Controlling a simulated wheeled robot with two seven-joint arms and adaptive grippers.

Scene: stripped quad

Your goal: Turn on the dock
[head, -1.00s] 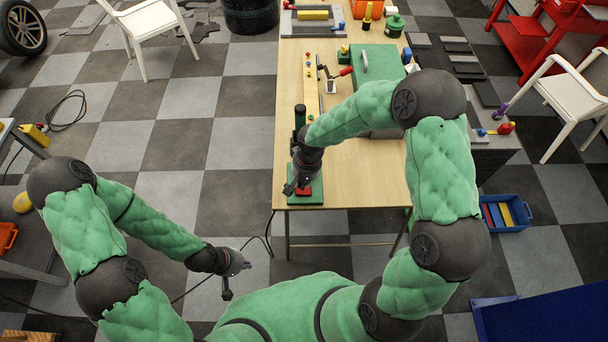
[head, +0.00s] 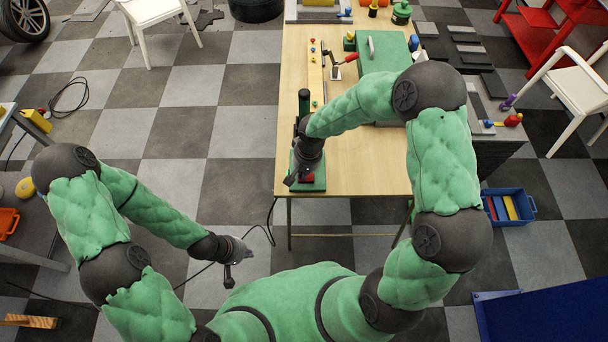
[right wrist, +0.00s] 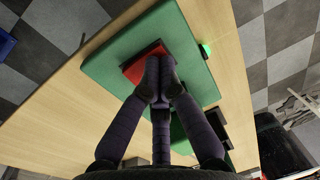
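The dock looks to be the green plate (head: 318,186) near the table's front left corner, with a red block (head: 308,178) on it. In the right wrist view the plate (right wrist: 112,66) is tilted across the picture, with the red block (right wrist: 134,68) near its middle and a bright green spot (right wrist: 205,50) at its edge. My right gripper (right wrist: 158,77) has its fingertips together, in front of the red block; whether they touch it I cannot tell. It partly hides the block and plate. My left gripper (head: 243,257) hangs over the floor, away from the table; its fingers are too small to read.
A dark green upright cylinder (head: 304,100) stands behind the right gripper. A green box with a handle (head: 383,50) and a red-handled crank (head: 345,60) are further back. A blue bin (head: 508,207) is on the floor at right.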

